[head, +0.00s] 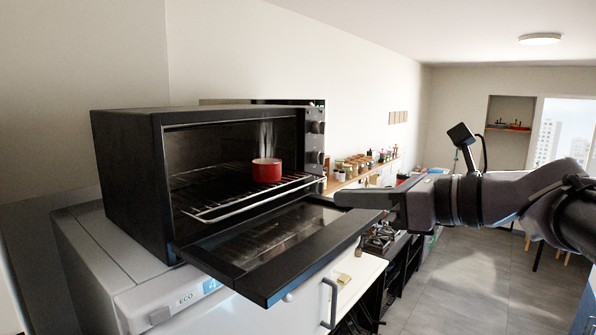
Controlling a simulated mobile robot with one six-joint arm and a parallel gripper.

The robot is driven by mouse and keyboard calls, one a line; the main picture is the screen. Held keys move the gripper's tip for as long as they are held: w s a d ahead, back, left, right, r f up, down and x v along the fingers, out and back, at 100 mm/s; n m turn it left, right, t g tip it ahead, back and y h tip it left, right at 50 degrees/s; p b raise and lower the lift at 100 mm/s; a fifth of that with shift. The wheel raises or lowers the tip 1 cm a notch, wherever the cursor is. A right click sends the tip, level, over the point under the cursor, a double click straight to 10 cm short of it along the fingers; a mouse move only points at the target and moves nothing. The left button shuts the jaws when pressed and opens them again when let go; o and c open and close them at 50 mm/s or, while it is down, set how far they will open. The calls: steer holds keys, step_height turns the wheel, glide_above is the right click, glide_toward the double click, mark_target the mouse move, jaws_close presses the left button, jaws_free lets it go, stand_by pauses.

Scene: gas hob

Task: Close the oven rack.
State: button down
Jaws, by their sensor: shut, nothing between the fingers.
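A black countertop oven (128,185) stands at the left with its door (265,286) folded down and open. The wire oven rack (228,213) sticks out a little past the front opening, over the open door. A red pot or cup (267,171) stands on the rack near its right side. My gripper (338,198) comes in from the right, shut and empty. In the picture its tip is just right of the rack's right end and above the door's far edge. I cannot tell whether it touches either one.
The oven stands on a white appliance (95,245) marked ECO. Behind is a gas hob (380,238), and a shelf (362,176) with jars runs along the wall. Open grey floor (455,285) lies at the right.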

steer(key=p, duration=0.3)
glide_toward(280, 196)
steer(key=x, duration=0.5)
steer(key=shift+w+a, duration=0.1)
steer(key=shift+a, duration=0.1)
steer(key=shift+w+a+f, duration=0.1)
steer(key=shift+w+a, duration=0.1)
steer(key=shift+w, duration=0.05)
steer(key=shift+w+a+f, duration=0.15)
steer(key=shift+w+a, duration=0.05)
steer(key=shift+a, duration=0.25)
steer(key=shift+d, duration=0.15)
